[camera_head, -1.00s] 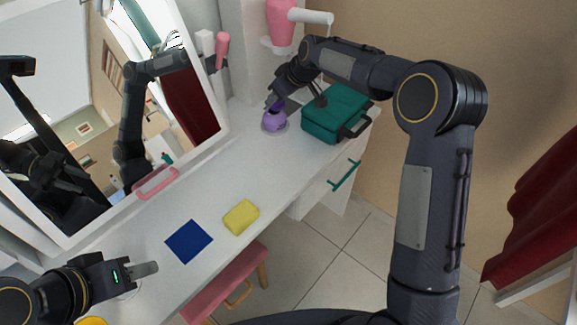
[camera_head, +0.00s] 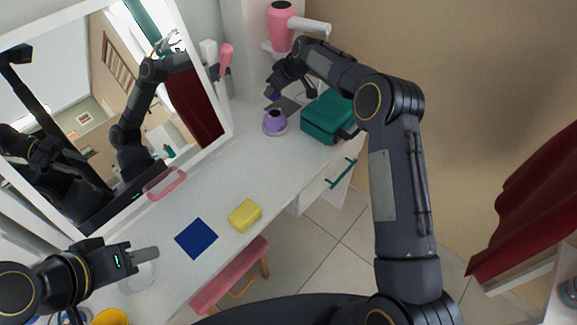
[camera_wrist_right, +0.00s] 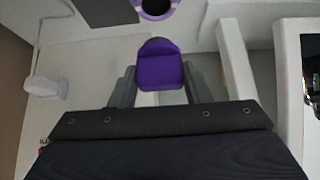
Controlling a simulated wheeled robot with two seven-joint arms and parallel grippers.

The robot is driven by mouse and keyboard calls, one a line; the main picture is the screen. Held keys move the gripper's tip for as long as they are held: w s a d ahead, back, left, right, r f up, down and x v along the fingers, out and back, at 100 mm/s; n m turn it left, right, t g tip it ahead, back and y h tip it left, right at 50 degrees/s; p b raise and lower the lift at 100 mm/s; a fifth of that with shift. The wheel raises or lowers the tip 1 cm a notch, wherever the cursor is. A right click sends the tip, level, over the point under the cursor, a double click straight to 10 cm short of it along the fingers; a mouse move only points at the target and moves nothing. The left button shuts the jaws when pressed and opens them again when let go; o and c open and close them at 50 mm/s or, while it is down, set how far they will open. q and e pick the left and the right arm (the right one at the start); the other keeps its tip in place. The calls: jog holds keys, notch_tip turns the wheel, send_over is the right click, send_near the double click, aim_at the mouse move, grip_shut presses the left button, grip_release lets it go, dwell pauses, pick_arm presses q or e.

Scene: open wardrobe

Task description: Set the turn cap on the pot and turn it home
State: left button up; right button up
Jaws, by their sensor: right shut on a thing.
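The purple pot (camera_head: 274,127) stands upright on the far part of the white counter, its dark round mouth uncovered. It also shows at the top edge of the right wrist view (camera_wrist_right: 158,14). My right gripper (camera_head: 272,95) is shut on the purple turn cap (camera_wrist_right: 160,68), which sits between both fingers. The cap is held apart from the pot, just beyond it in the head view. My left gripper (camera_head: 145,254) is over the near left of the counter, away from the pot; its finger gap cannot be made out.
A teal case (camera_head: 325,117) stands right of the pot, close to my right arm. A dark grey square (camera_head: 288,103) lies behind the pot. A mirror (camera_head: 105,110) borders the left side.

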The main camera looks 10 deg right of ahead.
aim_at(278, 96)
jog(key=shift+f, duration=0.15)
jog(key=shift+f+b, duration=1.7)
jog(key=shift+f, duration=0.55)
dwell(0.4)
jog(key=shift+f+b, duration=1.2)
jog(key=shift+f, duration=0.15)
jog(key=o, duration=1.1)
jog(key=shift+r, duration=0.1)
jog(key=b+v, duration=0.1)
jog(key=v, duration=0.6)
jog(key=shift+s+d+r, duration=0.1)
jog(key=shift+s+r, duration=0.15)
